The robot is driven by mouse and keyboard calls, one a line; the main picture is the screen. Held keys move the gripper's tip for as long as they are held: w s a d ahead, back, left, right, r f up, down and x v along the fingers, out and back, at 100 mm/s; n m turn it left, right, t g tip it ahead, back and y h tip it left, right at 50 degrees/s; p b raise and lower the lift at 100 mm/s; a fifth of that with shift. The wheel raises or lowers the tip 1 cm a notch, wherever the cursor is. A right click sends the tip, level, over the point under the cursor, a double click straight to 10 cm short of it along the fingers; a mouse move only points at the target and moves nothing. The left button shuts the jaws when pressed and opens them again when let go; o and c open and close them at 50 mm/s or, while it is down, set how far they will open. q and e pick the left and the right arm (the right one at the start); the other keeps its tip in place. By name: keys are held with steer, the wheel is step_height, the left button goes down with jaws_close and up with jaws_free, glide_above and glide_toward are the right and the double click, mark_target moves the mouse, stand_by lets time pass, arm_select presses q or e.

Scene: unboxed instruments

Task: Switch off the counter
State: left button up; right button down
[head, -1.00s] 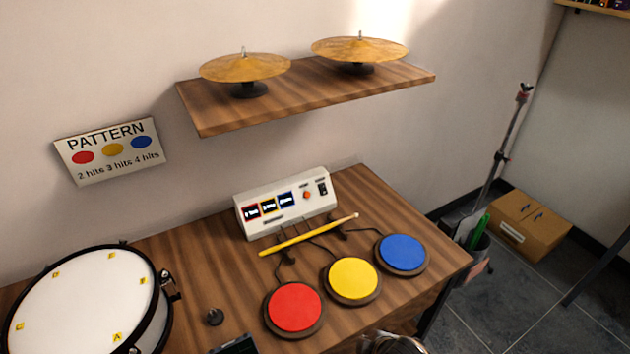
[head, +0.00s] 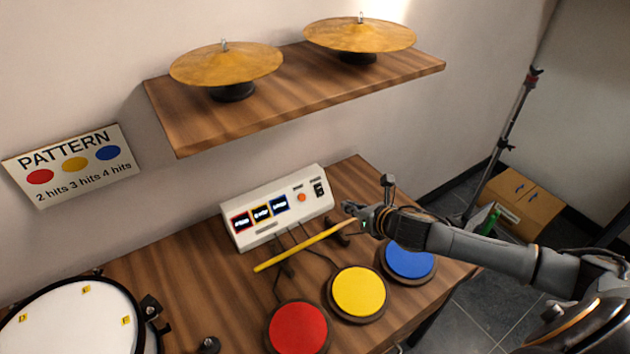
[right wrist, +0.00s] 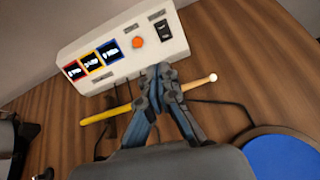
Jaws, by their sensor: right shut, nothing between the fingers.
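The counter (head: 277,206) is a white box on the wooden table, with three small displays framed red, yellow and blue, an orange button (head: 302,197) and a black rocker switch (head: 319,190) at its right end. In the right wrist view the counter (right wrist: 125,48) is at the top, with its switch (right wrist: 163,30) at the upper right. My right gripper (head: 348,207) is shut and empty, just right of the counter. In the right wrist view its fingertips (right wrist: 160,72) are below the button and switch, over the drumstick. My left gripper is out of view.
A yellow drumstick (head: 302,247) lies in front of the counter on two dark supports. Red (head: 298,328), yellow (head: 359,291) and blue (head: 409,260) pads are in front. A drum (head: 75,330) is at left. A shelf (head: 300,95) with two cymbals overhangs the back.

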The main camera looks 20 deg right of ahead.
steer(key=w+d+r+n, duration=0.1)
glide_toward(319, 188)
steer(key=x, duration=0.5)
steer(key=shift+p, duration=0.35)
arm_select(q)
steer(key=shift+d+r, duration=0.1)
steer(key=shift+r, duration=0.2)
arm_select(e)
steer(key=shift+x, duration=1.05)
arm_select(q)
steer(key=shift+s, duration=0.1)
